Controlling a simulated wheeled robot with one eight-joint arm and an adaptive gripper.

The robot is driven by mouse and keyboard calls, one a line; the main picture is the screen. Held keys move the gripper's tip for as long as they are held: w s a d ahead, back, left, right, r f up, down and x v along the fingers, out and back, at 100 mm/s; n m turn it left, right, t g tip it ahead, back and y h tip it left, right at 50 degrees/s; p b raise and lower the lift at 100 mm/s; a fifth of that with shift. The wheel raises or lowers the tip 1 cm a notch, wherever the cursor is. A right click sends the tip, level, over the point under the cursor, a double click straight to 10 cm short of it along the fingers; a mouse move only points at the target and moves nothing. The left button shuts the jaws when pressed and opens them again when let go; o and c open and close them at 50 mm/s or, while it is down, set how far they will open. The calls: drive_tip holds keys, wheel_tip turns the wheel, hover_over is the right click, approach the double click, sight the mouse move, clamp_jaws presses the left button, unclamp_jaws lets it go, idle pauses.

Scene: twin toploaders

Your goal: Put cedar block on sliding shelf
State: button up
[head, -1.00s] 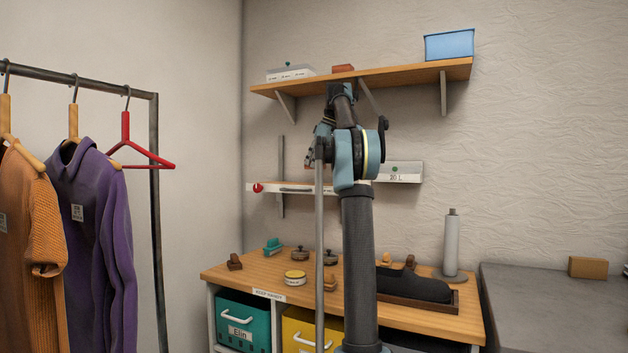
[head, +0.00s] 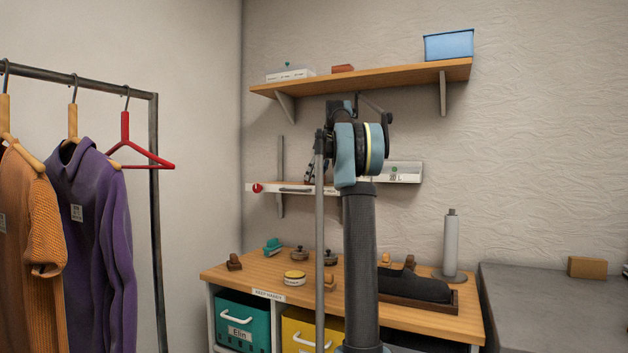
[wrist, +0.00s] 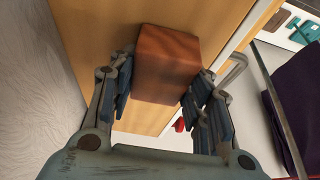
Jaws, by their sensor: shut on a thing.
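The cedar block (wrist: 168,62), a reddish-brown block, is in my gripper (wrist: 163,80) in the wrist view. The fingers are shut on its two sides. Behind it in that view is the sliding shelf's wooden surface (wrist: 95,35), with a white front edge and a handle. I cannot tell whether the block touches that surface. In the head view the sliding shelf (head: 268,188) is on the wall below the fixed shelf, partly hidden by my arm. My gripper (head: 310,172) shows only partly there, left of my arm at the sliding shelf, and the held block is not clear.
The fixed upper shelf (head: 400,76) holds a blue bin (head: 449,44), a white box (head: 290,74) and another reddish block (head: 342,69). A red knob (head: 257,188) and a grey-white box (head: 405,172) are at the sliding shelf. The workbench (head: 235,272) below holds brushes and tins.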

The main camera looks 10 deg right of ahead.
drive_tip(key=o, duration=1.1)
drive_tip(key=shift+c, duration=0.2)
drive_tip(key=shift+r, duration=0.1)
drive_tip(key=shift+v, duration=3.7)
drive_tip(key=shift+s, duration=0.1)
